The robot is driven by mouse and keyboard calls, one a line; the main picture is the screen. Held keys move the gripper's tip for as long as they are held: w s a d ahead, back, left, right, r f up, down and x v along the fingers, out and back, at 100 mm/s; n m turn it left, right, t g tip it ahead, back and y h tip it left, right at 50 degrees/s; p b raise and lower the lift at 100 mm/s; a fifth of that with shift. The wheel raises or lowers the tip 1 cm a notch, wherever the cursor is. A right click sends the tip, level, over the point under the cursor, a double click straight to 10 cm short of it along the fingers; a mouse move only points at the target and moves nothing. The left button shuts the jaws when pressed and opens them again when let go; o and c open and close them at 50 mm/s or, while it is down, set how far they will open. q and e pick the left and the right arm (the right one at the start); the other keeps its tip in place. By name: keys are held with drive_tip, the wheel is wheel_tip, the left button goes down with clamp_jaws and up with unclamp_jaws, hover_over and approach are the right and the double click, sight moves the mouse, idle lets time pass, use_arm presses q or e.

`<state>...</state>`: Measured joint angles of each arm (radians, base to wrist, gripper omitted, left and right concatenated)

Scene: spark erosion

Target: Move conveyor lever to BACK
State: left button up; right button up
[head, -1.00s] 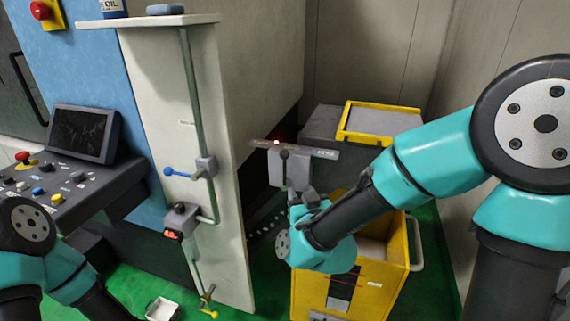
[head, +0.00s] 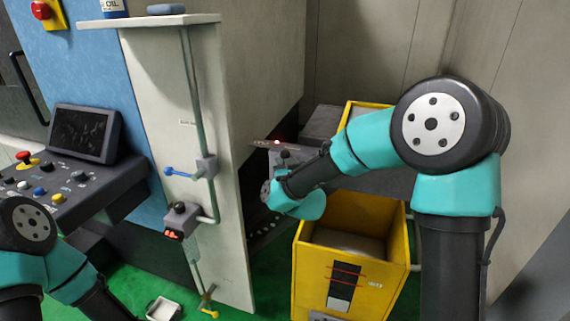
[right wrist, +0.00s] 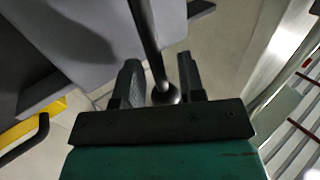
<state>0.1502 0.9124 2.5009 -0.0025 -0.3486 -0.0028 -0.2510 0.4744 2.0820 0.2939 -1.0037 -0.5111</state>
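The conveyor lever's grey housing (head: 277,161) stands beside the machine's beige panel in the head view, partly covered by my right arm. A dark round knob (head: 285,154) shows on it, under a label plate (head: 262,143) that my arm partly hides. In the right wrist view a dark rod (right wrist: 145,38) ends in a round ball (right wrist: 165,95). My right gripper's fingers (right wrist: 158,78) stand on either side of that ball, with a visible gap at the left finger, so it looks open. In the head view its fingertips are hard to make out. My left gripper is out of view.
A yellow bin (head: 345,260) stands just below my right arm. A yellow-framed tray (head: 352,108) is behind it. The beige panel (head: 190,100) carries a pipe with a blue-handled valve (head: 180,172). A control console (head: 75,180) is at left.

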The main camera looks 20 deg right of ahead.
drive_tip(key=shift+w, duration=0.2)
clamp_jaws()
idle(0.4)
